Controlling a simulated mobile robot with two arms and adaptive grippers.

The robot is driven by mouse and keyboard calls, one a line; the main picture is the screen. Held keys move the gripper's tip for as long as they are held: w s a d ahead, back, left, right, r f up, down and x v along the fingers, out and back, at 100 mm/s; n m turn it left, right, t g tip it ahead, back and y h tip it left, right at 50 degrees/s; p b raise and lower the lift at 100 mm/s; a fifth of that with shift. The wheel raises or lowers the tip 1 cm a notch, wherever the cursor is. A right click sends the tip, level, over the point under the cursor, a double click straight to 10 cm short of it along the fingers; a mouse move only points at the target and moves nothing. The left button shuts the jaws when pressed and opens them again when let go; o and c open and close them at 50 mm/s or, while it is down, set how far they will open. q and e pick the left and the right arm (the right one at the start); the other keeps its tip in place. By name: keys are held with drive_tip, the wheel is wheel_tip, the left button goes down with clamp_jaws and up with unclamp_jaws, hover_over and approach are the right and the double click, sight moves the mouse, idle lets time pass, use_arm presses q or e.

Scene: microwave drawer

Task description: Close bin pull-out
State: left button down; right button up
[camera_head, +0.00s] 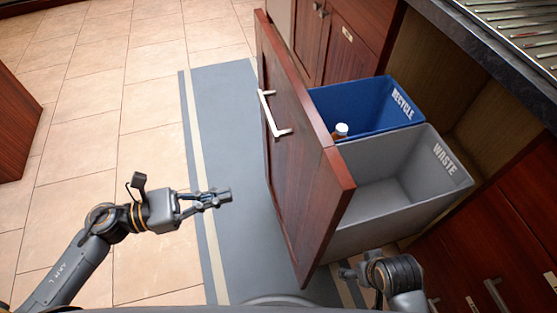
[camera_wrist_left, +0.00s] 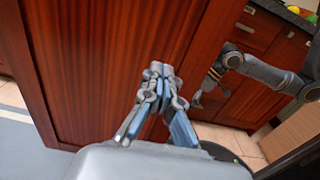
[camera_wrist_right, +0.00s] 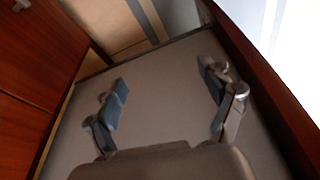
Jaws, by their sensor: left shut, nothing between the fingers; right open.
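The bin pull-out stands open, its dark red wooden front panel (camera_head: 300,165) well out from the cabinet. A silver handle (camera_head: 272,115) is on the panel's outer face. Behind the panel sit a blue recycle bin (camera_head: 365,105) and a grey waste bin (camera_head: 395,195). My left gripper (camera_head: 228,195) is shut and empty, in front of the panel's outer face and apart from it. In the left wrist view its fingers (camera_wrist_left: 160,75) point at a wooden face. My right gripper (camera_wrist_right: 163,80) is open beside a grey surface, apparently the waste bin's side; contact cannot be told.
A white-capped bottle (camera_head: 341,130) shows in the recycle bin. The dark countertop (camera_head: 480,50) with a ridged metal surface is at upper right. Cabinet doors (camera_head: 490,235) flank the opening. Tiled floor (camera_head: 90,150) and a grey rug (camera_head: 225,110) are clear at left.

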sight(299, 178)
use_arm(q)
drive_tip(key=p+x, duration=0.1)
drive_tip(key=x, duration=1.1)
drive_tip(key=shift+d+r, duration=0.1)
drive_tip(key=shift+d, duration=0.3)
drive_tip(key=shift+w+d+p, duration=0.2)
drive_tip(key=shift+d+p, duration=0.1)
drive_tip(key=shift+d, duration=0.3)
use_arm(e)
drive_tip(key=shift+s+f, duration=0.15)
drive_tip(key=shift+f, duration=1.3)
drive_tip(key=shift+s+f, duration=0.15)
drive_tip(key=shift+f, duration=1.25)
use_arm(q)
drive_tip(key=shift+d, duration=0.1)
use_arm(e)
drive_tip(key=shift+d, duration=0.1)
